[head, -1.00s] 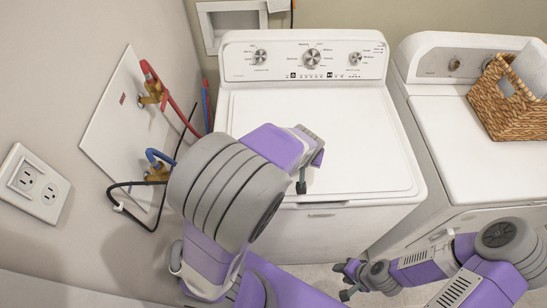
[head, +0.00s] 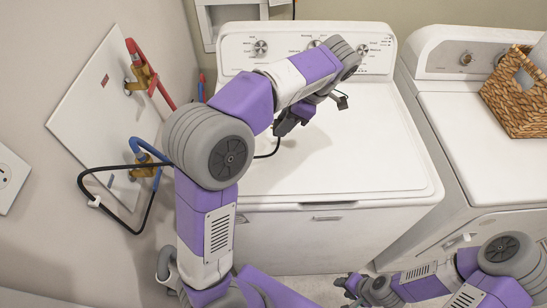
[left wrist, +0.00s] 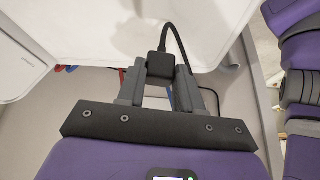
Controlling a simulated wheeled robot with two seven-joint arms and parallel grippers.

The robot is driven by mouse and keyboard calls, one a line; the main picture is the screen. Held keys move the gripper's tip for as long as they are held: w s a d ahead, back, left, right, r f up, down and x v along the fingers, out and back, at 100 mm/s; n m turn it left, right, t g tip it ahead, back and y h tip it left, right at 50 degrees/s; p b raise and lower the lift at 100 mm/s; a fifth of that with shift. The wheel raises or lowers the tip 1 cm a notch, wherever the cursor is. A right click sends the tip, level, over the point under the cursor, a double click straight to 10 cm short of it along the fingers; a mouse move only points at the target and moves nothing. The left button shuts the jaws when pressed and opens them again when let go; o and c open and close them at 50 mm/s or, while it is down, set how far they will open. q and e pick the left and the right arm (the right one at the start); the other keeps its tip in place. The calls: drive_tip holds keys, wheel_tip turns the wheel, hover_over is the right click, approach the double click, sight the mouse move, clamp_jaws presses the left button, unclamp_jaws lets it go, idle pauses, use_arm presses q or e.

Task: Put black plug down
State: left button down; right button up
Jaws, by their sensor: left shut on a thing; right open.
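The black plug (left wrist: 161,65) is between the two fingers of my left gripper (left wrist: 161,72) in the left wrist view. Its black cord loops up from the plug and down to the right. In the head view, my left gripper (head: 288,122) is over the top of the white washer (head: 350,165), and the plug is too small and dark to tell apart there. Part of the cord (head: 268,155) shows below the gripper. My right gripper (head: 345,285) is low in front of the washer, with its fingers small and partly cut off by the frame's lower edge.
A wall panel (head: 95,110) with red and blue hoses is at the left. A black cord (head: 82,185) loops beside it. A wall outlet (head: 8,178) is at the far left. A second white machine with a wicker basket (head: 515,100) stands right. The washer's lid is largely clear.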

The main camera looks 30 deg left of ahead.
use_arm(q)
drive_tip(key=shift+s+a+r+n+g, duration=0.25)
drive_tip(key=shift+a+r+n+g, duration=0.2)
drive_tip(key=shift+n, duration=0.35)
wheel_tip(320, 180, down, 10)
drive_tip(key=b, duration=0.4)
drive_tip(key=shift+a+r, duration=0.1)
drive_tip(key=shift+f+b, duration=0.5)
drive_tip(key=c, duration=0.7)
unclamp_jaws()
drive_tip(key=shift+c, duration=0.2)
